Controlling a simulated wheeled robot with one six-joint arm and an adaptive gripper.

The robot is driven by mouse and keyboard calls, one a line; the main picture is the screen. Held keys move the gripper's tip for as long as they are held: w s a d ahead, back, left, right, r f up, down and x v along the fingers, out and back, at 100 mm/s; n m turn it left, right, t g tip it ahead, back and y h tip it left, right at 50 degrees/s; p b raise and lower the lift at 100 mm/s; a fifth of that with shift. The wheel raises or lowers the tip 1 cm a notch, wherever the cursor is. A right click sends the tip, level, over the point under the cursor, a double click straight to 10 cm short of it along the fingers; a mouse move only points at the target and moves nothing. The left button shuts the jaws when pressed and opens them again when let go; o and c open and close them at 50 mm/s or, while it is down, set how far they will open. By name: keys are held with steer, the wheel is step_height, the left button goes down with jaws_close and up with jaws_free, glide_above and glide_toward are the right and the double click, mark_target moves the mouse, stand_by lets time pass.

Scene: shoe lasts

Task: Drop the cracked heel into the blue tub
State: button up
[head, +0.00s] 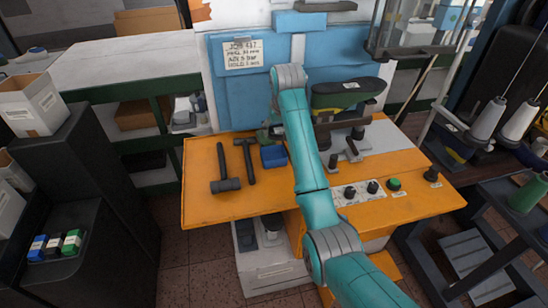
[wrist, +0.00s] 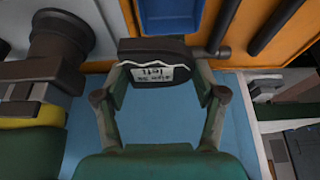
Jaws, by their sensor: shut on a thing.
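The heel (wrist: 152,52) is a dark block with a jagged white crack line and a pale label whose lower word reads "left". In the wrist view my gripper (wrist: 160,88) is shut on it, one finger at each side. The blue tub (wrist: 170,18) shows just above the heel at the top of that view, and the part in view looks empty. In the head view the blue tub (head: 273,156) sits on the orange bench beside my arm. The heel and fingers cannot be made out clearly there.
Two dark hammers (head: 224,168) (head: 249,160) lie left of the tub on the orange bench (head: 205,205). A press machine (head: 345,95) stands to its right. Buttons (head: 394,184) line the bench's front right. A blue panel (head: 235,90) rises behind.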

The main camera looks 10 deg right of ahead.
steer(key=shift+f, duration=1.2)
steer(key=o, duration=1.2)
steer(key=v, duration=0.7)
steer(key=shift+r, duration=0.25)
steer(key=shift+s, duration=0.15)
